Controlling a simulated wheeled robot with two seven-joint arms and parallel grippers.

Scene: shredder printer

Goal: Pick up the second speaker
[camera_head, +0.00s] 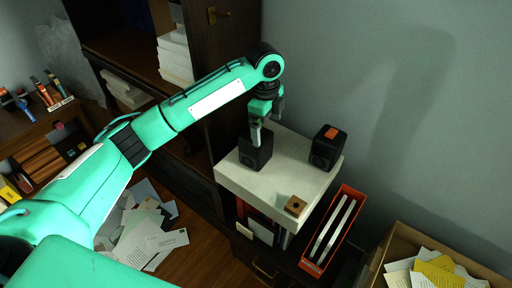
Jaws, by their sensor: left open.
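Two black speakers stand on a small white-topped stand (231,177). The left speaker (256,153) is under my left gripper (262,128). The right speaker (326,148) has an orange patch on its top and stands apart, near the wall. My left gripper points down over the left speaker, with its fingers open at the top of it. I cannot tell whether the fingers touch the speaker, and part of its top is hidden by them. My right gripper is not in view.
A small wooden block (295,206) lies on the stand's front edge. An orange holder (345,214) with white items stands to its right. A cardboard box (397,246) of papers is at lower right. A dark cabinet (222,95) stands behind. Papers (135,228) litter the floor.

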